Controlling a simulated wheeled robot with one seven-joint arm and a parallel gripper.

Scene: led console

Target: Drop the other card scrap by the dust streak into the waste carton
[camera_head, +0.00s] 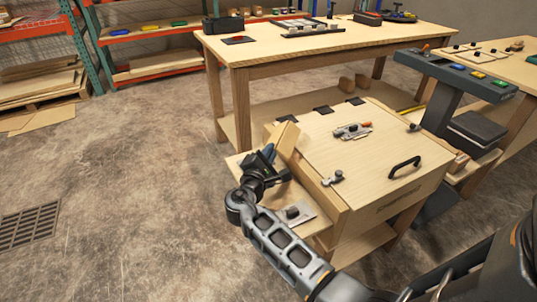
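My gripper (268,156) is low over the left side of a pale wooden chest, at its side shelf. Its fingers are small and partly hidden by the wrist, so I cannot tell whether they are open or shut or hold anything. A tan, upright, box-like piece (287,138) stands right beside the fingers; I cannot tell whether it is touched, or whether it is the waste carton. I cannot make out a card scrap or a dust streak for sure.
The wooden chest (345,180) has a black handle (405,167) and small fittings on its lid. A grey console (455,72) with coloured buttons stands at the right. A workbench (300,52) is behind. The floor at left, with a drain grate (28,226), is clear.

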